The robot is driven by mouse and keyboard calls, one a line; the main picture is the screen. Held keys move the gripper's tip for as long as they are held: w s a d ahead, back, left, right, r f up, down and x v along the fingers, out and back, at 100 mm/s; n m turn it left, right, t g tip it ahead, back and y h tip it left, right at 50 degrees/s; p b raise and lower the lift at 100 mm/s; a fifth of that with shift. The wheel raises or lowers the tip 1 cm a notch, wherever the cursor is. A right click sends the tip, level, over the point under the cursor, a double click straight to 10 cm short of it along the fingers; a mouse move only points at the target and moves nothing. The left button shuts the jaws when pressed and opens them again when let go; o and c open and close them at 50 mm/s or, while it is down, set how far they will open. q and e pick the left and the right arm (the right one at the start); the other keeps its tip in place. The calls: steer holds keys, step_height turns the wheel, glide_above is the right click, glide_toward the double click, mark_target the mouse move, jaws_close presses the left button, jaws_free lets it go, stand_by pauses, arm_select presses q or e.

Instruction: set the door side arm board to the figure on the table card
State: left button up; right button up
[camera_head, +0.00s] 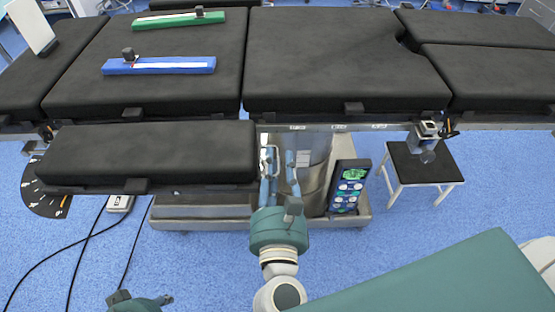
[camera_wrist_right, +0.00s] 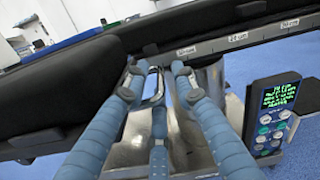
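The black padded arm board (camera_head: 150,155) lies along the near side of the operating table, at left in the head view. A dark dial plate (camera_head: 45,190) with pale marks and an orange pointer sits below its left end. The card (camera_head: 30,25) stands at the table's far left; its figure is unreadable. My right gripper (camera_head: 277,155) is at the board's right end. In the right wrist view, its blue fingers (camera_wrist_right: 155,80) are apart, with a bent metal handle (camera_wrist_right: 151,85) between their tips; contact is unclear. Only a teal part of my left gripper (camera_head: 140,301) shows.
A blue bar (camera_head: 160,65) and a green bar (camera_head: 178,20) lie on the table pad. A hand control (camera_head: 348,187) with a lit screen stands by the table base. A small black-topped stool (camera_head: 425,165) is at right. Cables cross the floor at lower left.

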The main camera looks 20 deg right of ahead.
steer(key=shift+w+d, duration=0.15)
steer(key=shift+w, duration=0.15)
jaws_close()
steer(key=shift+s+f, duration=0.1)
